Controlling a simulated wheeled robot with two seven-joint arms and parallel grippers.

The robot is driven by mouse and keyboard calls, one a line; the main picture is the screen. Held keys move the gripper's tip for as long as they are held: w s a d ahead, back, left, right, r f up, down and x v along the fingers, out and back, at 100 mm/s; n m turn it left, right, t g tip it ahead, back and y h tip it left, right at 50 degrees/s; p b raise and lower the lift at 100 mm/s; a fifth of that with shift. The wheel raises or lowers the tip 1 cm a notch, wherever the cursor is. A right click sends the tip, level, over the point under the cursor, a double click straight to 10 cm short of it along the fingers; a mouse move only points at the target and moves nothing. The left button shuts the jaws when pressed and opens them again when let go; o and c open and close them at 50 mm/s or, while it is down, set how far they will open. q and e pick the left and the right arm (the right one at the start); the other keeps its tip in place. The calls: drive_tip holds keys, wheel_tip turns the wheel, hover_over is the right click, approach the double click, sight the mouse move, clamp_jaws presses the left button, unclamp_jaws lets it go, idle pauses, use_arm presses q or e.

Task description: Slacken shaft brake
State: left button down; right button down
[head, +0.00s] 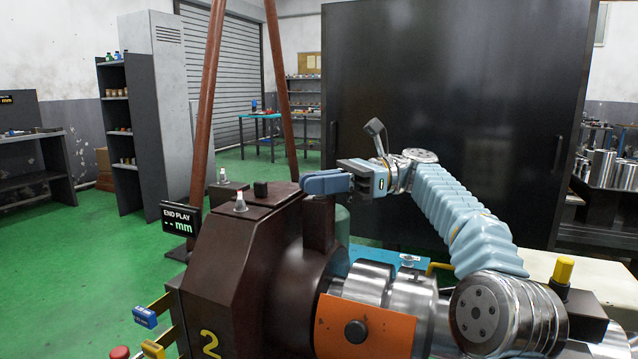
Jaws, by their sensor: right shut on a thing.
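My right gripper (352,178) reaches in from the right above the brown housing (240,250). It is shut on a blue rounded piece, which looks like a handle (325,183), just above the top of a brown upright post (318,222). Whether the handle is joined to the post is hard to tell, and the fingertips are partly hidden. The shiny shaft (412,300) runs right from the housing, with an orange plate (365,328) bearing a black knob in front. No label names the shaft brake. My left gripper is out of view.
An END PLAY display (181,219) stands left of the housing and shows dashes. Blue (145,317) and yellow (153,349) handles project at lower left. A yellow-capped post (563,271) stands at right. A large dark cabinet (455,110) is behind my arm. Green floor (60,270) is open at left.

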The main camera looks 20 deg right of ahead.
idle(0.4)
drive_tip(key=c, duration=1.2)
unclamp_jaws()
drive_tip(key=shift+c, duration=0.2)
drive_tip(key=shift+r, duration=0.65)
drive_tip(key=s+a+r+b, duration=0.1)
drive_tip(key=s+a+r, duration=0.5)
drive_tip(key=s+r, duration=0.5)
drive_tip(key=shift+s+r, duration=0.35)
drive_tip(key=shift+s, duration=0.45)
drive_tip(key=shift+a, duration=0.1)
